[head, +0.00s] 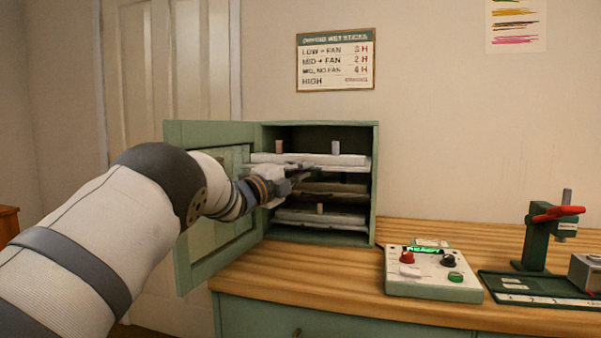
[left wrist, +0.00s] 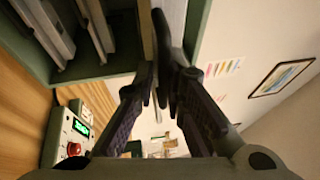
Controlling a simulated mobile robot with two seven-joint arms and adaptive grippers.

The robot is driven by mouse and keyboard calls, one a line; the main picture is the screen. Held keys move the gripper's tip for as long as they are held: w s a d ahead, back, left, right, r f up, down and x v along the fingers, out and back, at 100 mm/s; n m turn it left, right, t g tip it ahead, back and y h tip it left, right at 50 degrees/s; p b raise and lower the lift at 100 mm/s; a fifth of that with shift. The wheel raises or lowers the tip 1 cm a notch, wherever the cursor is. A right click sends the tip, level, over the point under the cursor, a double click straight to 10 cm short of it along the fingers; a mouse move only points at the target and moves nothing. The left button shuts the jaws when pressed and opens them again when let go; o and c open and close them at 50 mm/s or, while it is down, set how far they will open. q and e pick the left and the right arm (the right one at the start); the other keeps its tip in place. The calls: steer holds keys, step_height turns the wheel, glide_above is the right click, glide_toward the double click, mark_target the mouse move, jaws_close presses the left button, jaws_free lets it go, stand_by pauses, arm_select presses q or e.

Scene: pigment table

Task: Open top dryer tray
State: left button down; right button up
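The green dryer cabinet (head: 375,190) stands on the wooden counter with its door (head: 190,262) swung open to the left. The top dryer tray (head: 345,160) is a pale slab near the top of the opening. Its front edge stands slightly out of the cabinet. Its pale edge also shows in the left wrist view (left wrist: 173,14). My left gripper (head: 300,176) is just below the tray's front edge. In the left wrist view, its fingers (left wrist: 164,82) close around a dark bar that looks like the tray's handle. My right gripper is not in view.
More trays (head: 320,218) lie lower in the cabinet. Small upright pieces stand on the trays. A control box (head: 425,285) with a lit display sits to the right, then a green press (head: 538,240). The counter between cabinet and press is mostly clear behind the box.

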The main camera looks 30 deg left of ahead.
arm_select(q)
steer(key=c, duration=1.8)
jaws_free()
steer(key=shift+s+r, duration=0.1)
steer(key=shift+r, duration=0.5)
steer(key=shift+o, duration=0.2)
steer(key=shift+s+f, duration=0.1)
steer(key=shift+f, duration=0.25)
steer(key=v, duration=1.2)
steer(key=shift+a, duration=0.1)
